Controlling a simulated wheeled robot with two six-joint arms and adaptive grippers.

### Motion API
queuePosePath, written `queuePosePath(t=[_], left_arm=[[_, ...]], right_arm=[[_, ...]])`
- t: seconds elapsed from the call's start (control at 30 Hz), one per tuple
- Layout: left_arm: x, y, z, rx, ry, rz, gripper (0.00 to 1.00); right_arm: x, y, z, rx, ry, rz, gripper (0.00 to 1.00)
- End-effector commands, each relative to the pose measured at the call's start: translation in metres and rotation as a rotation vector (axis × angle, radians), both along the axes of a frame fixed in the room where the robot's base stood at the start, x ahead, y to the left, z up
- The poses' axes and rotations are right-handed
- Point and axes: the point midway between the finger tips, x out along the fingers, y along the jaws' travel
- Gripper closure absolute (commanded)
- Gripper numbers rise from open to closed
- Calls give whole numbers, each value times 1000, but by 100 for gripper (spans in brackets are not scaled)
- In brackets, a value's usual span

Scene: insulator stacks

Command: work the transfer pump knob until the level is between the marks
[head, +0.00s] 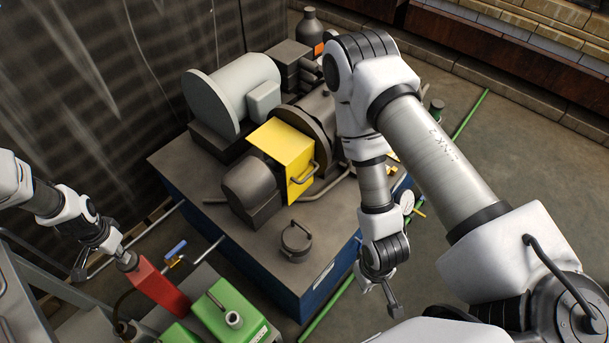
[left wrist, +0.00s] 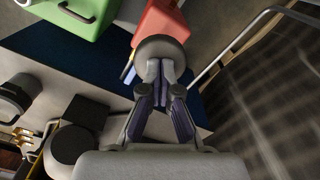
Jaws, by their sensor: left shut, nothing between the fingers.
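A dark round knob (head: 127,261) sits on the end of a red box (head: 157,285) at the lower left. In the left wrist view the knob (left wrist: 163,50) is straight ahead, with the red box (left wrist: 160,20) behind it. My left gripper (head: 116,251) is at the knob, shut and empty; in the left wrist view its fingertips (left wrist: 160,72) overlap the knob's face. I cannot tell whether they touch it. My right gripper (head: 388,292) hangs beside the blue bench's right side, away from the knob; its jaw state is unclear. I cannot make out a level or marks.
A blue bench (head: 305,295) carries a grey motor (head: 235,92), a yellow box (head: 283,152) and a dark lidded pot (head: 296,241). A green can (head: 233,310) stands right of the red box. A blue-handled valve (head: 176,249) is close behind it. Open floor lies at right.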

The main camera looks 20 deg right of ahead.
Motion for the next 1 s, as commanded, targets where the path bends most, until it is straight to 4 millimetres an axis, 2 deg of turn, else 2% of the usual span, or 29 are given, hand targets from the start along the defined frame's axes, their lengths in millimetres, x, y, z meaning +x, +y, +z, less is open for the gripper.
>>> queuePosePath(t=[0.23,1.0], left_arm=[[-1,0,5,0,2,0,100],[0,0,81,0,1,0,100]], right_arm=[[0,0,5,0,0,0,100],[0,0,56,0,0,0,100]])
